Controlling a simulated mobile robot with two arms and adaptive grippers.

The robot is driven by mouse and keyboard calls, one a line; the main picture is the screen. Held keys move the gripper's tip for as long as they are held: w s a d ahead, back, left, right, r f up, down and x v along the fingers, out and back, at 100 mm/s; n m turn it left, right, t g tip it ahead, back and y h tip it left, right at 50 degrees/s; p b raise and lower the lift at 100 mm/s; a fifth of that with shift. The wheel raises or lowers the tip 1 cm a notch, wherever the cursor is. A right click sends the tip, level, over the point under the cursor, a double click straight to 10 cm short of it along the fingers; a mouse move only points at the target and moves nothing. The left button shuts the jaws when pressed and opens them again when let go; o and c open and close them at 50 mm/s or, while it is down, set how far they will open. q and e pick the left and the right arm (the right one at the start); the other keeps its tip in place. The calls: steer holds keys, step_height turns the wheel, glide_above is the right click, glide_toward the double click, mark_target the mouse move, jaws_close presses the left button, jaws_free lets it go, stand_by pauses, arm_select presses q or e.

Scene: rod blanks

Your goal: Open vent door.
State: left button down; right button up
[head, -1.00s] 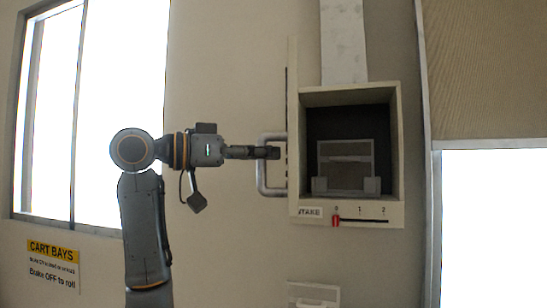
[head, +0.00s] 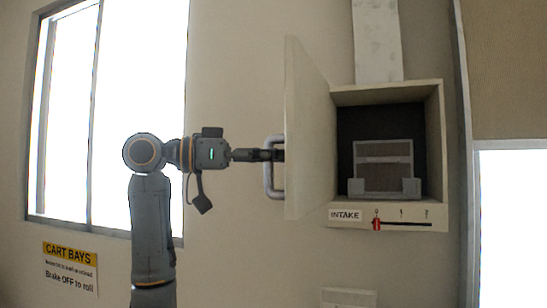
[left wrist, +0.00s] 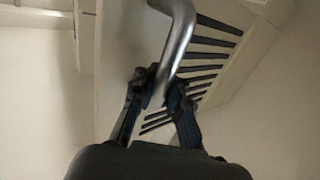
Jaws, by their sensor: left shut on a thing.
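The vent door (head: 308,130) stands partly open, hinged on the left side of the intake box (head: 437,150). Its slatted face shows in the left wrist view (left wrist: 205,60). My left gripper (head: 277,155) is shut on the door's grey bar handle (head: 269,181). In the left wrist view the fingers (left wrist: 160,92) close around the handle (left wrist: 178,35). The box is open at the front, with a pale grey part (head: 383,168) inside against a dark back. My right gripper is not in view.
An "INTAKE" label (head: 345,215) and a slider with a red knob (head: 376,224) sit under the box opening. A pale duct (head: 376,40) rises above. A window (head: 120,110) and a "CART BAYS" sign (head: 70,267) are at the left.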

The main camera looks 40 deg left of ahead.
arm_select(q)
steer(key=c, duration=1.3)
jaws_free()
steer(key=shift+s+r, duration=0.1)
steer(key=shift+s, duration=0.1)
steer(key=shift+s+d, duration=0.1)
steer(key=shift+s, duration=0.1)
steer(key=shift+a, duration=0.25)
steer(key=v, duration=1.1)
steer(key=shift+s, duration=0.45)
